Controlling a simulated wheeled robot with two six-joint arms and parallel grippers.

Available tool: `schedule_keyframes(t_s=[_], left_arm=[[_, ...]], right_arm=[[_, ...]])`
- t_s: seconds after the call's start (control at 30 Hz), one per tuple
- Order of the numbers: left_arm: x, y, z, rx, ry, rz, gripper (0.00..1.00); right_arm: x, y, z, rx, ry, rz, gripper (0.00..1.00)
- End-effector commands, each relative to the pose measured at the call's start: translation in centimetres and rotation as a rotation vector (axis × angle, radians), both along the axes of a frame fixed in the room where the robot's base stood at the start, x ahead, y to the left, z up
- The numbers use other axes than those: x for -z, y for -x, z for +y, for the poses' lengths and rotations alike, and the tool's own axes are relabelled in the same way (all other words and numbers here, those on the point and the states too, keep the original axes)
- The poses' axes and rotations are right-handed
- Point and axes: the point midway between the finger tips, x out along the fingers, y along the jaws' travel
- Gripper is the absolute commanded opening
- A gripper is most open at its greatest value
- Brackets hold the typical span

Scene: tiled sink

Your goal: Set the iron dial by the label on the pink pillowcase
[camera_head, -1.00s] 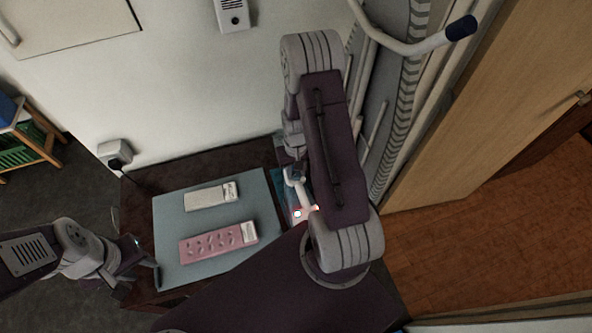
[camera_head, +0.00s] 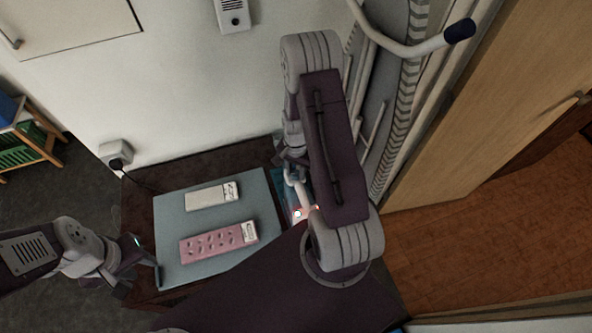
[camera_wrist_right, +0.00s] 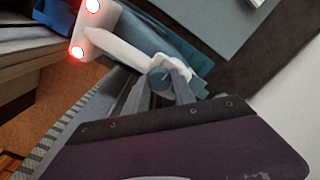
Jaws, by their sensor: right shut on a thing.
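The pink pillowcase (camera_head: 205,243) lies folded on the grey-blue board in the head view. Its white label (camera_head: 249,231) is at the right end; the marks are too small to read. The iron (camera_head: 299,192) stands right of the board, partly hidden by my right arm. In the right wrist view the iron has a white handle (camera_wrist_right: 118,50), a teal body (camera_wrist_right: 158,32) and red lights. My left gripper (camera_head: 141,278) is open and empty beside the board's left edge.
A white folded pillowcase (camera_head: 203,198) with a label lies behind the pink one. The grey-blue board (camera_head: 175,272) rests on a dark table (camera_head: 140,205). A wall socket with a plug (camera_head: 116,152) is at the left. A grey wall rail (camera_head: 410,47) stands to the right.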

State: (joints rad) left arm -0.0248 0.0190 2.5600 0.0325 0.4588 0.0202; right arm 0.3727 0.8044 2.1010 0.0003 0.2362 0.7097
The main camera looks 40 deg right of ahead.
Motion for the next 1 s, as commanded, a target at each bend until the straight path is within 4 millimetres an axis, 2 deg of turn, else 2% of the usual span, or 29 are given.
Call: schedule_keyframes(t_s=[0.67, 0.7, 0.77, 0.8, 1.0], left_arm=[[-0.07, 0.0, 0.0, 0.0, 0.0, 0.0, 0.36], [-0.07, 0.0, 0.0, 0.0, 0.0, 0.0, 0.36], [-0.07, 0.0, 0.0, 0.0, 0.0, 0.0, 0.36], [-0.06, 0.0, 0.0, 0.0, 0.0, 0.0, 0.36], [-0.05, 0.0, 0.0, 0.0, 0.0, 0.0, 0.36]], right_arm=[[-0.06, -0.05, -0.02, 0.059, 0.0, -0.001, 0.0], [-0.06, -0.04, -0.01, 0.059, 0.0, -0.001, 0.34], [-0.06, -0.04, -0.01, 0.059, 0.0, -0.001, 0.5], [-0.05, -0.03, -0.02, 0.059, 0.0, -0.001, 0.53], [-0.02, -0.01, 0.0, 0.059, 0.0, 0.0, 0.53]])
